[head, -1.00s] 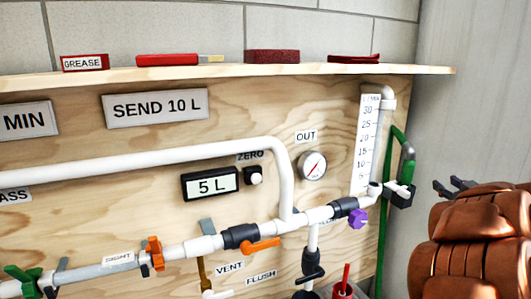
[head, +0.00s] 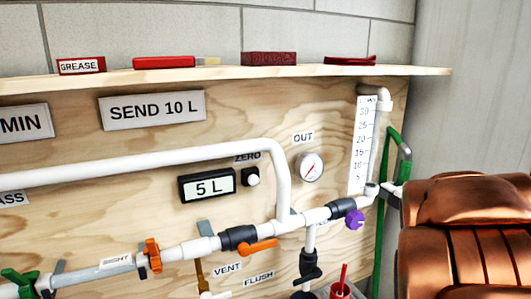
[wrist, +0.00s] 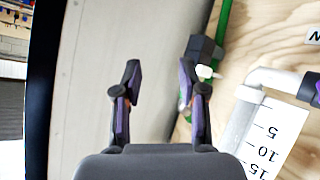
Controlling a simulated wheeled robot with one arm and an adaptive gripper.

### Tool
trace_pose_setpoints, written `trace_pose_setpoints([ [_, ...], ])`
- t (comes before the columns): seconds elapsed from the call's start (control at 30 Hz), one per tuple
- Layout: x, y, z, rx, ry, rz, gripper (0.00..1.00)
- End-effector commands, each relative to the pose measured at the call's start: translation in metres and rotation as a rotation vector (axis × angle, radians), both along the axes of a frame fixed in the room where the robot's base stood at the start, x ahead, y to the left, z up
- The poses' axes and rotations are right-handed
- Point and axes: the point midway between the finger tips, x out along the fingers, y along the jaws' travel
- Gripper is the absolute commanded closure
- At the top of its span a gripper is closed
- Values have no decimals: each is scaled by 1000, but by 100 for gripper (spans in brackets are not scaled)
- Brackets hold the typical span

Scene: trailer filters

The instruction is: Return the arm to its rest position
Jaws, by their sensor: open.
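My gripper (wrist: 160,90) shows in the wrist view with its two dark fingers apart and nothing between them. Behind the fingers are a pale wall panel and, to the right, the plywood board's edge with a green pipe. In the head view my copper-coloured arm fills the lower right, right of the plywood board (head: 120,145). My gripper is hidden in that view.
A white scale tube (head: 363,140) and a green pipe (head: 390,220) stand close left of my arm. White pipes with orange (head: 262,246) and purple (head: 355,218) valve handles cross the board. A shelf (head: 230,75) holds several items. The grey wall (head: 470,90) above my arm is bare.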

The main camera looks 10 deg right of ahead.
Motion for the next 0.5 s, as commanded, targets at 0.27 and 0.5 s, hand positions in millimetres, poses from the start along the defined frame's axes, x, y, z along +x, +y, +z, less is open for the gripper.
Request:
trace_pose_setpoints([
  [0.27, -48, 83, -53, 190, 220, 7, 58],
  [0.5, -106, 167, -96, 357, 458, 79, 58],
])
